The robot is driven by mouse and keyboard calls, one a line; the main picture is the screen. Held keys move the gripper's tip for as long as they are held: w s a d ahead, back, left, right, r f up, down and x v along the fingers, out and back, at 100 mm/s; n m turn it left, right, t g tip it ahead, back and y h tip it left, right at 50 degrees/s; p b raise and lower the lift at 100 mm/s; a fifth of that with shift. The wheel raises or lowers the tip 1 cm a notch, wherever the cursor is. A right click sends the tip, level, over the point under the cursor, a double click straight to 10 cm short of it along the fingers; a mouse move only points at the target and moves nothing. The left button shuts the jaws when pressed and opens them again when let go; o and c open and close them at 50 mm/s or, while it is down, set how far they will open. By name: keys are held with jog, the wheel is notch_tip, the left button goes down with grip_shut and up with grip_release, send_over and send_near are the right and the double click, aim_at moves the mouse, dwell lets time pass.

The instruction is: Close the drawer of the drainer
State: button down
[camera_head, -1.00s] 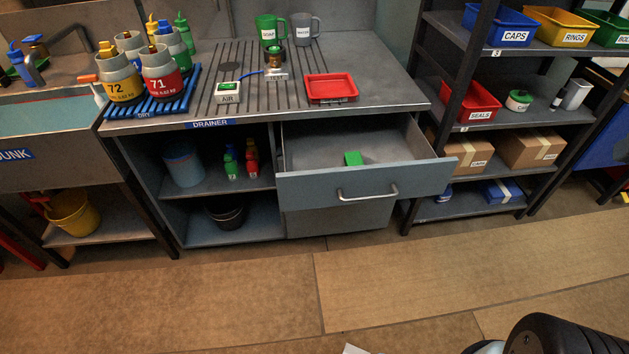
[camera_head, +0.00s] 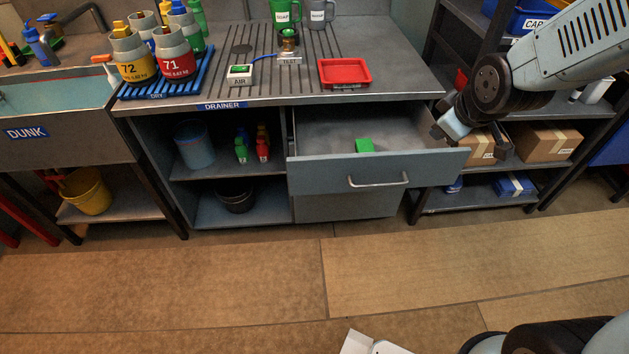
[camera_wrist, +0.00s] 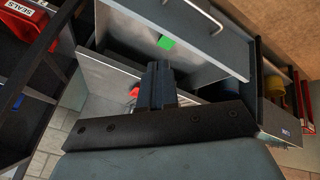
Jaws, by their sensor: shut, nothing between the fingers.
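The drainer (camera_head: 222,112) is a grey bench with a ribbed top. Its upper drawer (camera_head: 318,170) stands pulled out, with a curved metal handle (camera_head: 378,181) on its blue-grey front. Contact with the drawer cannot be told.
A shelf rack with cartons (camera_head: 548,142) stands right of the drainer, close behind my arm. A red tray (camera_head: 344,72) and several bottles stand on the drainer top. A sink (camera_head: 60,120) is at the left. The floor (camera_head: 200,280) in front is clear.

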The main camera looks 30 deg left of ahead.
jog(key=s+a+f+n+g+y, duration=0.15)
jog(key=s+a+f+n, duration=0.35)
jog(key=a+f, duration=0.5)
jog(key=n+g+y, duration=0.1)
jog(key=n+y, duration=0.1)
jog(key=n, duration=0.2)
send_near(308, 186)
notch_tip(308, 186, down, 3)
jog(key=s, duration=0.2)
jog(key=shift+w+a+f, duration=0.1)
jog(key=shift+w+a, duration=0.5)
jog(key=shift+w, duration=0.2)
jog(key=shift+w+a, duration=0.6)
jog(key=shift+w, duration=0.2)
